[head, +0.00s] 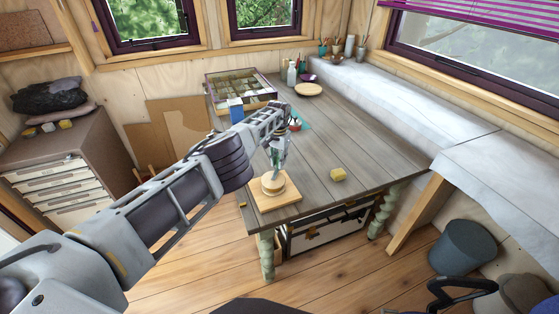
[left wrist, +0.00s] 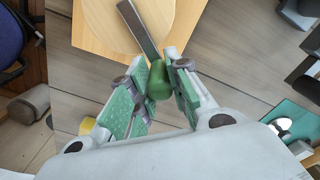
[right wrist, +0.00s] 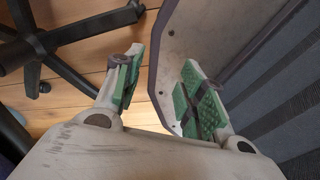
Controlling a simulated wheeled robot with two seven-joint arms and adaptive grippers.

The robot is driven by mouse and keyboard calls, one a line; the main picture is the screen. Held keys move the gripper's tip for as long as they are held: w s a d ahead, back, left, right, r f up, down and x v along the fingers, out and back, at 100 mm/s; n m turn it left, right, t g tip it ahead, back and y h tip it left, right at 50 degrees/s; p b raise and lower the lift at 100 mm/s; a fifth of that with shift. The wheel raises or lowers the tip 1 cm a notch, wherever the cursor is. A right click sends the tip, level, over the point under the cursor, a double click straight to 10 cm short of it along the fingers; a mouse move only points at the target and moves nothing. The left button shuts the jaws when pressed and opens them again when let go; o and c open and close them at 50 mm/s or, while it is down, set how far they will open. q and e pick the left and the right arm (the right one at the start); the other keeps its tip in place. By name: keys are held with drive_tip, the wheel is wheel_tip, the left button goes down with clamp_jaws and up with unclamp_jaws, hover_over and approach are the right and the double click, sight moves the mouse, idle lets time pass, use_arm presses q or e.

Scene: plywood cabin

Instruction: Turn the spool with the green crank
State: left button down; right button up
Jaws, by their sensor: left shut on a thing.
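The pale wooden spool (head: 273,184) sits on a square wooden base (head: 288,199) at the near left corner of the table. My left gripper (head: 278,163) points down just above the spool. In the left wrist view, my left gripper (left wrist: 164,75) is shut on the green crank knob (left wrist: 160,84), which lies between the green finger pads. A flat metal crank arm (left wrist: 138,28) runs from the knob over the spool (left wrist: 158,14). My right gripper (right wrist: 163,62) shows only in the right wrist view, with fingers apart, away from the spool.
A sectioned box (head: 240,86), a bottle (head: 292,74) and a round wooden plate (head: 308,90) stand farther back. A black chair base (right wrist: 40,45) is near my right gripper.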

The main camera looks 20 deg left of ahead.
use_arm(q)
drive_tip(key=shift+a, duration=0.1)
idle(0.5)
drive_tip(key=c, duration=1.3)
unclamp_jaws()
drive_tip(key=shift+d+m, duration=0.5)
drive_tip(key=shift+m, duration=0.1)
drive_tip(key=shift+b, duration=0.3)
